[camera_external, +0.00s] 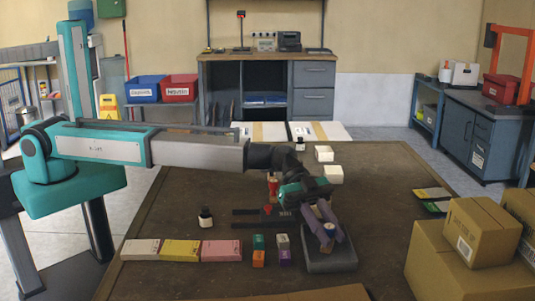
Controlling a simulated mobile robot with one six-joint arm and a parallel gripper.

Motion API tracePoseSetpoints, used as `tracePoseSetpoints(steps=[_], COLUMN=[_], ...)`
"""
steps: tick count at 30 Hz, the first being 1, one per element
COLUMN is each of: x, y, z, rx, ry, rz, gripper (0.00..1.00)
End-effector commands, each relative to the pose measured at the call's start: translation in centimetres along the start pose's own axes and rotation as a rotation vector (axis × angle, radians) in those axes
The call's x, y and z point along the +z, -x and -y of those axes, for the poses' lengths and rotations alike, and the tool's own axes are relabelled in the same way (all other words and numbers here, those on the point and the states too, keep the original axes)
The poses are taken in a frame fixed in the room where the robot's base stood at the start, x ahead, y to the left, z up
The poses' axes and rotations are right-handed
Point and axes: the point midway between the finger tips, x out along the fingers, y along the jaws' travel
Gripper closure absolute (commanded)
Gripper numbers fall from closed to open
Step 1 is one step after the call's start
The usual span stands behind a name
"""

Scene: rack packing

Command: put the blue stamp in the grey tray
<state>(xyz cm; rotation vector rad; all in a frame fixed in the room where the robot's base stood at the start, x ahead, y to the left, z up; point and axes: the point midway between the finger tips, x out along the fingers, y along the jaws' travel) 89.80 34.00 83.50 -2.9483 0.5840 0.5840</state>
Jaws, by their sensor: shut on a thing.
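My gripper (328,230), with purple fingers, is low at the right-hand part of the table. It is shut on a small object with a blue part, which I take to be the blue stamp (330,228). The grey tray (334,264) is right beneath the gripper, and the stamp is over it in this view. The fingers and the stamp hide part of the tray. I cannot tell whether the stamp touches the tray's floor.
A red-and-wood stamp (272,186) stands near a dark rack (255,224). Small coloured blocks (258,258) sit left of the tray. Pink, yellow and white pads (181,250) and an ink bottle (205,218) are further left. Cardboard boxes (470,265) stand at the right.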

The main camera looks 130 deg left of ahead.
Motion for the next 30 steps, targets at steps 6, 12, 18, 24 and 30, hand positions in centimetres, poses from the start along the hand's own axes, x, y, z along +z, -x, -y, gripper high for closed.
tracePoseSetpoints(steps=[6, 12, 18, 24, 30], x=[0.3, 0.2, 0.2, -0.1, 0.1], y=[-0.1, -0.1, -0.1, 0.1, 2.2], z=[0.0, 0.0, 0.0, 0.0, -0.1], rx=[0.0, 0.0, 0.0, 0.0, -0.002], ry=[0.0, 0.0, 0.0, 0.0, 0.0], rz=[0.0, 0.0, 0.0, 0.0, 0.0], gripper=[0.75, 0.6, 0.6, 0.6, 0.6])
